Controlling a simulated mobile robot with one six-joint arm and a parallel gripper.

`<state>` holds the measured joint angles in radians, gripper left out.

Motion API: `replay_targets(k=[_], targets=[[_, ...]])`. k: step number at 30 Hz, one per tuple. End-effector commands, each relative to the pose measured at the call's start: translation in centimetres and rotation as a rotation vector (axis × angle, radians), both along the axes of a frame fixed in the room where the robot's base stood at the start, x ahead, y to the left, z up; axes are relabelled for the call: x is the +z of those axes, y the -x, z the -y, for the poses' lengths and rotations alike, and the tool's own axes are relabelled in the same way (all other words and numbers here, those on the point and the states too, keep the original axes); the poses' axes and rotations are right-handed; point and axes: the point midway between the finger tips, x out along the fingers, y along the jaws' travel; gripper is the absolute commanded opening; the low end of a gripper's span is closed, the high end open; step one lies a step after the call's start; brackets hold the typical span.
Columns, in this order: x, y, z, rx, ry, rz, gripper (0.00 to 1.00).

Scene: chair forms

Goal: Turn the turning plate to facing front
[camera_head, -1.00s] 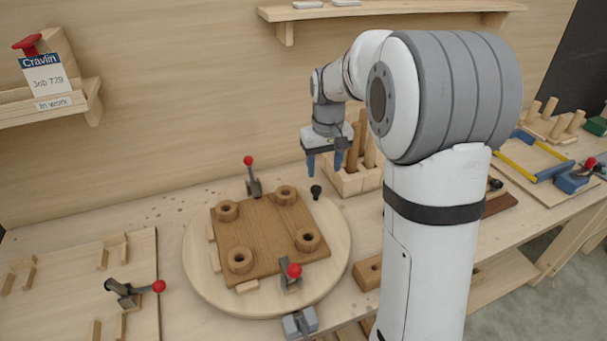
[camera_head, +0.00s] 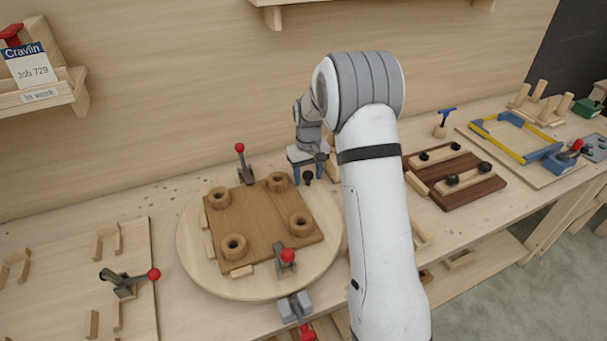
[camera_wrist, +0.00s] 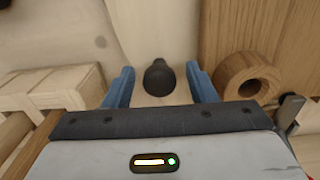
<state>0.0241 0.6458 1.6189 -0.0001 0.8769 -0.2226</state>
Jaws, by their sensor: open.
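The turning plate (camera_head: 190,259) is a round pale wooden disc on the bench. It carries a square brown board (camera_head: 244,222) with a round wooden ring near each corner. A small black knob (camera_head: 307,177) stands at the plate's back right rim. My gripper (camera_head: 309,174) is at this knob, pointing down. In the wrist view the black knob (camera_wrist: 159,77) sits between the two blue fingers (camera_wrist: 161,87) with a gap on each side. The gripper is open and holds nothing. The knob's lower part is hard to see.
Red-tipped toggle clamps stand at the plate's back (camera_head: 243,165) and front (camera_head: 286,261). A grey clamp (camera_head: 296,308) sits at the bench's front edge. A jig board (camera_head: 60,285) lies left. A wooden block (camera_wrist: 62,88) is close to the fingers.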

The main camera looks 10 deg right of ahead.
Motion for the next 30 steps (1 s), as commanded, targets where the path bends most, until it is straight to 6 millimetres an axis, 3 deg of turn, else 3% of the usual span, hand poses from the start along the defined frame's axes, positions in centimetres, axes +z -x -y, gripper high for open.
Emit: replay_targets(k=[9,27,30], targets=[[-0.42,0.02,0.05,-0.001,0.000,0.000,0.51],[-0.37,0.01,0.08,-0.002,0.000,0.000,0.02],[-0.37,0.01,0.08,-0.002,0.000,0.000,0.00]])
